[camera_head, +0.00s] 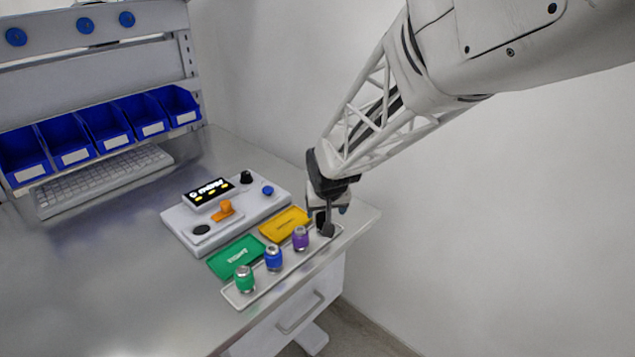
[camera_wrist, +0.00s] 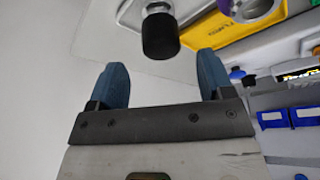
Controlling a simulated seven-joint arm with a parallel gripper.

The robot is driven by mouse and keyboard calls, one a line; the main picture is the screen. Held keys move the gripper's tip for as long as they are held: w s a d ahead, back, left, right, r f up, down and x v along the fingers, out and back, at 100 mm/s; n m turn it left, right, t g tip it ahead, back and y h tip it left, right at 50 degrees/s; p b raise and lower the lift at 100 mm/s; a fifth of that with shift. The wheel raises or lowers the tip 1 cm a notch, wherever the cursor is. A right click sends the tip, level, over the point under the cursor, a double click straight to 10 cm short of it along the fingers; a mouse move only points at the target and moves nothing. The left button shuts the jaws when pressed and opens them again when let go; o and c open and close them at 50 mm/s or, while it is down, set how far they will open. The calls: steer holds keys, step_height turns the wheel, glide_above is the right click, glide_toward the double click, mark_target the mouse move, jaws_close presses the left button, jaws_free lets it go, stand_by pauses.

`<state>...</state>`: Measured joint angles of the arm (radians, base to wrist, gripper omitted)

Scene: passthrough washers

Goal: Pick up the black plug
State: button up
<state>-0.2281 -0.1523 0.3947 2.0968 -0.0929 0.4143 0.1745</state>
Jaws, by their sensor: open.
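The black plug (camera_wrist: 160,36) shows clearly in the wrist view, a dark cylinder with a metallic end. In that view it is centred just beyond my gripper's two blue fingertips (camera_wrist: 162,64), which are spread apart with nothing between them. In the head view my gripper (camera_head: 327,218) is low over the far right end of the grey tray (camera_head: 283,269). There its fingers mostly hide the black plug, and whether they touch it cannot be told.
Purple (camera_head: 300,239), blue (camera_head: 273,259) and green (camera_head: 245,281) plugs stand along the tray. Yellow (camera_head: 286,222) and green (camera_head: 236,257) plates lie behind it, beside a control box (camera_head: 178,222). A keyboard (camera_head: 105,180) and blue bins (camera_head: 106,124) are farther left. Open bench lies at front left.

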mark_target(323, 213)
steer(key=shift+w+f, duration=0.1)
steer(key=shift+f, duration=0.2)
steer(key=shift+x, duration=2.6)
steer(key=shift+a, duration=0.1)
steer(key=c, duration=1.1)
steer(key=shift+o, duration=0.2)
steer(key=shift+r, duration=0.1)
steer(key=shift+r, duration=0.45)
step_height(323, 213, up, 3)
steer(key=shift+f, duration=0.2)
steer(key=s+d+r, duration=0.1)
steer(key=s+d, duration=0.2)
steer(key=s, duration=1.2)
steer(key=shift+s+r, duration=0.15)
steer(key=shift+s, duration=0.15)
